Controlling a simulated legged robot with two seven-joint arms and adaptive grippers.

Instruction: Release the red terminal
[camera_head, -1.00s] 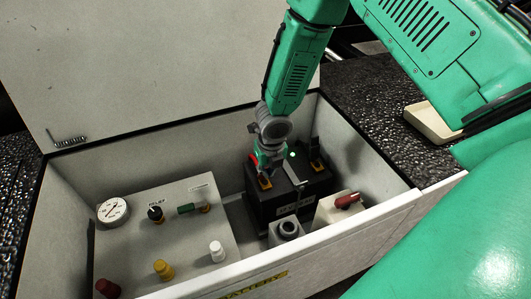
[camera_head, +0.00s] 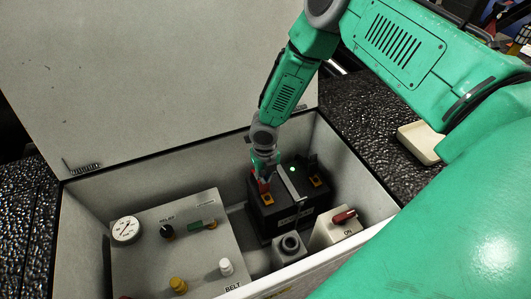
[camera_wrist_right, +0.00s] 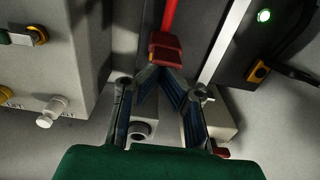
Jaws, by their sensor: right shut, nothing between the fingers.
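The red terminal (camera_wrist_right: 166,48) sits on the dark battery (camera_head: 284,216) inside the open box, with a red cable (camera_wrist_right: 169,14) leading from it. An orange tab (camera_head: 268,200) shows in front of the terminal. In the right wrist view my right gripper (camera_wrist_right: 160,72) has its fingertips together at the terminal's near edge, with nothing held. I cannot tell whether they touch it. My left gripper is not in view.
The black terminal (camera_head: 315,174) and a lit green light (camera_head: 292,169) are on the battery's right. A red-handled switch (camera_head: 344,216) stands front right. The box walls and raised lid surround the space.

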